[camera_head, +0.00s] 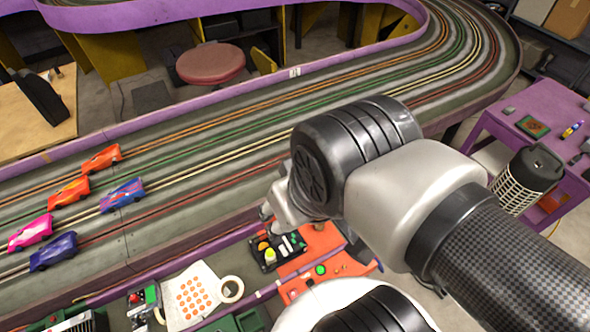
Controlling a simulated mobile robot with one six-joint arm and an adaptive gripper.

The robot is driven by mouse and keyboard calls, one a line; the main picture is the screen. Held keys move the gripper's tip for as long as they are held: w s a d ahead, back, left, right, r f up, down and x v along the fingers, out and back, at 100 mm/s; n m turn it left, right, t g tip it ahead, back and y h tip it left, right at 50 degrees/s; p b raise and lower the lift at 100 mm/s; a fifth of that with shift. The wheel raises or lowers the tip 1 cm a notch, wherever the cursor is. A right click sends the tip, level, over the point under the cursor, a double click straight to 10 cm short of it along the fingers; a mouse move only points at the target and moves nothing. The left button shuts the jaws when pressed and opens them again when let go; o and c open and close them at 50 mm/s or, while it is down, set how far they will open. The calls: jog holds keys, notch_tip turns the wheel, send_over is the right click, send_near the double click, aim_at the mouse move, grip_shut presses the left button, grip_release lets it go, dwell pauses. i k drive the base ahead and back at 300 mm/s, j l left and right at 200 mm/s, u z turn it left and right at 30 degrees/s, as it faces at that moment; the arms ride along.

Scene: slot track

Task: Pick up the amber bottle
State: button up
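My gripper (268,212) shows only in part, below and left of the large dark wrist joint. It points down over the front edge of the track, above a small dark tray (257,262). The arm hides most of the gripper, so its opening and anything in it cannot be seen. I cannot make out the amber bottle for certain. A small orange item (262,246) and a small yellow item (270,256) are on the dark tray, but they are too small to identify.
Several toy cars, one of them blue (122,195), stand on the slot track (220,150) at left. A tape roll (230,289) and a dotted sheet (190,296) lie at the front. A purple table (548,103) and a black-topped basket (527,180) are at right.

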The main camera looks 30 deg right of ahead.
aim_at(319, 227)
jog(key=j+z, duration=0.15)
jog(key=z, duration=0.2)
jog(key=j+z, duration=0.15)
jog(key=z, duration=0.25)
